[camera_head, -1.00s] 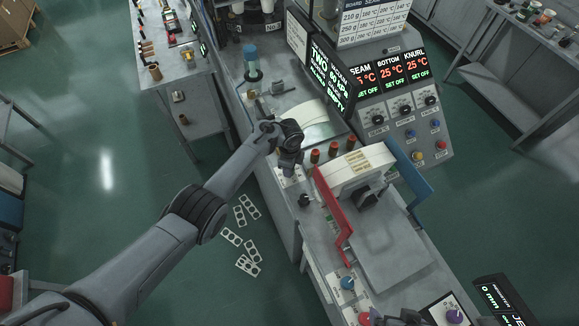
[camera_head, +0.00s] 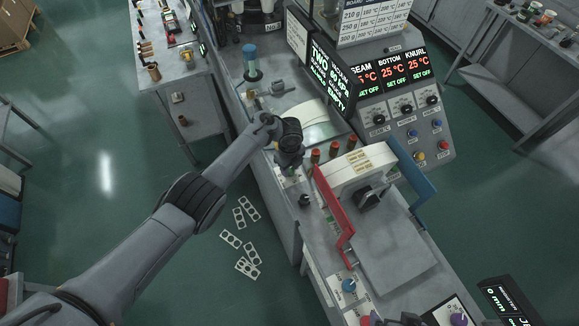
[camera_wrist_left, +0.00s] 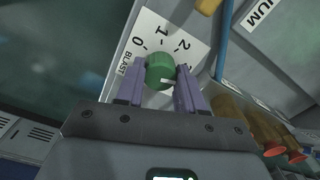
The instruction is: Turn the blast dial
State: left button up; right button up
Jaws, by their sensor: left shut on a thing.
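The blast dial (camera_wrist_left: 160,70) is a green round knob in the left wrist view, with a short pale mark on its near side. Behind it is a white scale plate (camera_wrist_left: 150,25) printed BLAST, 0, 1 and 2. My left gripper (camera_wrist_left: 159,76) has its two purple fingers on either side of the knob and is shut on it. In the head view my left gripper (camera_head: 289,162) points down at the bench edge, left of several red-topped brown pegs, and it hides the dial there. I cannot tell which number the dial points to.
Red-topped pegs (camera_head: 333,149) stand close right of the gripper; they also show in the wrist view (camera_wrist_left: 272,150). Flat plates (camera_head: 240,240) lie on the floor.

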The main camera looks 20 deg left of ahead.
aim_at(290, 168)
pick_arm(q)
jog(key=o, duration=1)
jog(key=shift+o, duration=0.2)
notch_tip(290, 168, up, 11)
jog(key=p, duration=0.3)
jog(key=shift+f, duration=0.15)
